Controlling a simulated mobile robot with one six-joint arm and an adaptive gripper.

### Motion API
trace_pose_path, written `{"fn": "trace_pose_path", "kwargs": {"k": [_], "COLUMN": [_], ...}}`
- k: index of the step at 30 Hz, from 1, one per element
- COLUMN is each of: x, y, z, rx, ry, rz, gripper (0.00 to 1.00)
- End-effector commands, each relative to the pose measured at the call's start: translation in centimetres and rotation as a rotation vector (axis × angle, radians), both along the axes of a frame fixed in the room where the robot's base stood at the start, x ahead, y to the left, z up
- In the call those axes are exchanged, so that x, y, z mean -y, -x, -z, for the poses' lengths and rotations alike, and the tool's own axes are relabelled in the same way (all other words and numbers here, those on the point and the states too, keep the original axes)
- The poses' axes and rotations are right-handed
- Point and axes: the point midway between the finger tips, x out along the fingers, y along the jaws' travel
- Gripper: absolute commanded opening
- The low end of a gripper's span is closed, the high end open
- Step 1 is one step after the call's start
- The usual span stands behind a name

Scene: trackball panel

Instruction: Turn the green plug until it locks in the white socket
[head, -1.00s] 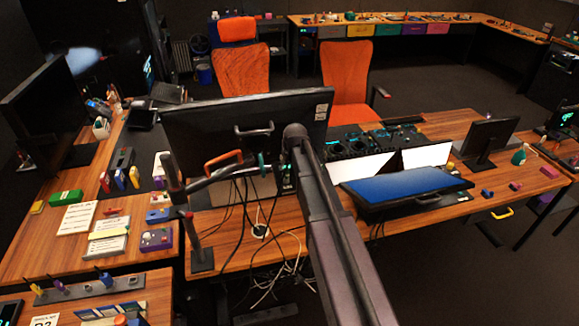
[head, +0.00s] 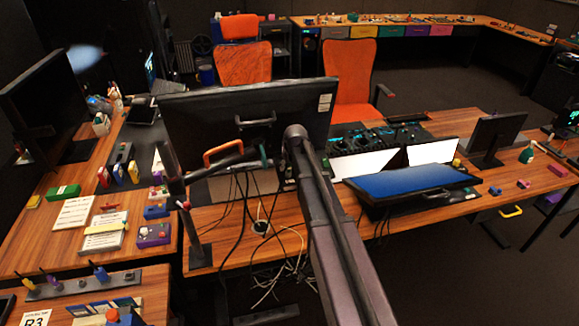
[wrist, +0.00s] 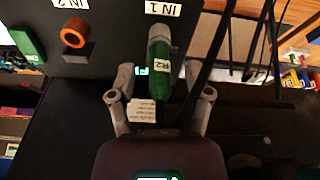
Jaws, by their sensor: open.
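The green plug (wrist: 160,68) carries a white R2 label and shows in the wrist view. Its upper end meets the pale grey-white socket (wrist: 161,34) under the IN 1 label on a dark panel. How far it is turned or seated cannot be told. My gripper (wrist: 158,76) is open, with one finger on each side of the plug and a visible gap on both sides. In the head view, my arm covers part of the work area, and the fingers and plug cannot be made out clearly.
An orange ring socket (wrist: 75,33) sits left of the plug near the IN 2 label, with a green piece (wrist: 27,43) beyond. Dark cables (wrist: 226,45) run close on the right. A blue-screened monitor (head: 415,183) lies right of my arm in the head view.

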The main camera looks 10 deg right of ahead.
Motion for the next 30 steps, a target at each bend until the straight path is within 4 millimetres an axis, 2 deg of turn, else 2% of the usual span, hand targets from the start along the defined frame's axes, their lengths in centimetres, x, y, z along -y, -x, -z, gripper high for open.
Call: {"fn": "trace_pose_path", "kwargs": {"k": [6, 8, 13, 17, 18, 19, 20, 30], "x": [-0.01, -0.01, -0.01, -0.01, -0.01, -0.01, -0.01, -0.02], "y": [0.0, 0.0, 0.01, 0.01, 0.01, 0.01, 0.01, 0.01], "z": [-0.02, -0.02, -0.02, -0.02, -0.01, -0.01, -0.01, 0.0], "rx": [0.0, 0.0, 0.0, 0.0, 0.0, 0.0, 0.0, -0.001], "ry": [0.0, 0.0, 0.0, 0.0, 0.0, 0.0, 0.0, -0.005], "rz": [0.0, 0.0, 0.0, 0.0, 0.0, 0.0, 0.0, 0.026], "gripper": [0.65, 0.5, 0.0, 0.0, 0.12, 0.03, 0.0, 0.0]}}
